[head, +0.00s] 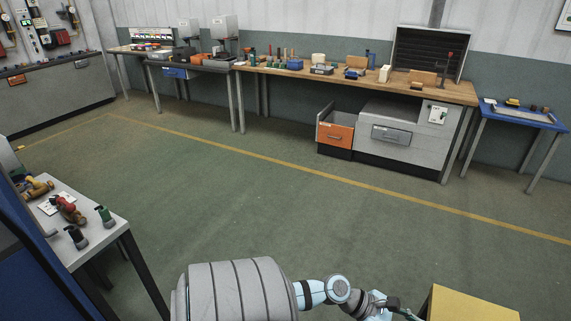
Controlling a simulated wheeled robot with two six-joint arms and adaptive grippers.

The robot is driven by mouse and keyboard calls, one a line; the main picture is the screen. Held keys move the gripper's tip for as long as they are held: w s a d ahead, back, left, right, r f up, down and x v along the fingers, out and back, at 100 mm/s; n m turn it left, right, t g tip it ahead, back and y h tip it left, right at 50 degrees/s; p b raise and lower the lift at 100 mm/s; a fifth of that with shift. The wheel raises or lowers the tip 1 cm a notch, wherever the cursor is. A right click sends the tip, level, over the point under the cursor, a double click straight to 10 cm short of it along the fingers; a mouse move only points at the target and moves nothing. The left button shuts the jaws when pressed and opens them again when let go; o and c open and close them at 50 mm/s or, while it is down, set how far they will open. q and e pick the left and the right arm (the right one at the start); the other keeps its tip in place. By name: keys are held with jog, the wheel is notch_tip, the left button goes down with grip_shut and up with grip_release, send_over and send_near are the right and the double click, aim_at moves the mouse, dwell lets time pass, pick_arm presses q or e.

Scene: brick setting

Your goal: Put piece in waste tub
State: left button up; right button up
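I cannot pick out the piece for certain, and no thing in the head view is clearly the waste tub. A yellow box-like thing (468,305) is cut off by the bottom edge at the lower right; I cannot tell whether it is the tub.
A white-topped table (85,222) with several small valve-like parts stands at the left. A long wooden workbench (345,82) with an open orange-fronted drawer (335,135) runs along the back wall. A blue table (520,115) stands at the far right. The green floor between is clear.

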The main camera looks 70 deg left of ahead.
pick_arm(q)
jog(key=s+a+f+m+g+y, duration=0.25)
jog(key=s+f+m, duration=0.35)
jog(key=f, duration=0.6)
jog(key=s+a+f+m+g+y, duration=0.2)
jog(key=s+a+f+m+y, duration=0.25)
jog(key=s+f, duration=0.5)
jog(key=s+d+f+m+g, duration=0.2)
jog(key=s+d+f+m, duration=0.1)
jog(key=s+f+m, duration=0.3)
jog(key=s+d+f+m+g+y, duration=0.1)
jog(key=s+f+m, duration=0.4)
jog(key=s+m, duration=0.6)
jog(key=shift+s+d+f+g+y, duration=0.35)
jog(key=shift+s+d+g, duration=0.5)
jog(key=shift+s, duration=0.8)
jog(key=shift+d, duration=0.1)
